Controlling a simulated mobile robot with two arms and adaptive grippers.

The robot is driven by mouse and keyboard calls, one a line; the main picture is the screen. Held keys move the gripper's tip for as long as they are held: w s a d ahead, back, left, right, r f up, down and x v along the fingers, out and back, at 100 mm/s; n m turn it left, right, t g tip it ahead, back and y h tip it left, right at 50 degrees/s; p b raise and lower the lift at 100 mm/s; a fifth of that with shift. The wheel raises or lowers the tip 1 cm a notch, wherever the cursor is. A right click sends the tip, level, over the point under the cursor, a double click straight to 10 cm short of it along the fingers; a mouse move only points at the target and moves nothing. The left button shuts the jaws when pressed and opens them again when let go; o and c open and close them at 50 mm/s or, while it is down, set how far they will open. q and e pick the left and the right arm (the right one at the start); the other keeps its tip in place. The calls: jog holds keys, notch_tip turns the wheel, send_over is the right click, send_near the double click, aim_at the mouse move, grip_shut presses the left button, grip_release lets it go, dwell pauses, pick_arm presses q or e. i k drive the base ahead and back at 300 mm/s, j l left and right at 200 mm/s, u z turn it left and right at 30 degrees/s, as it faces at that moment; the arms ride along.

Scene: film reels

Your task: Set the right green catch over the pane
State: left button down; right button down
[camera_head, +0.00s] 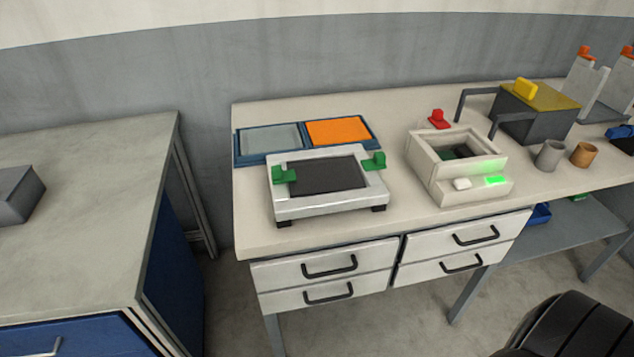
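A white frame (330,208) on short dark feet stands on the light worktop, with a dark rectangular area (327,176) in its middle. The right green catch (374,162) sits on the frame's right side; I cannot tell whether it overlaps the dark area. The left green catch (284,174) sits on the left side, by the dark area's edge. I cannot tell whether a clear pane lies in the frame. A pale grey panel (270,138) lies in a blue tray behind the frame. Neither gripper is in view.
The blue tray (237,150) also holds an orange panel (338,131). To the right stand a cream box (430,180) with a lit green spot, a red-knobbed part (438,119), a dark handled box (530,125) and two cups. The worktop (405,220) between frame and cream box is clear.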

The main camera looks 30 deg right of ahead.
aim_at(378, 161)
jog(key=z, duration=1.3)
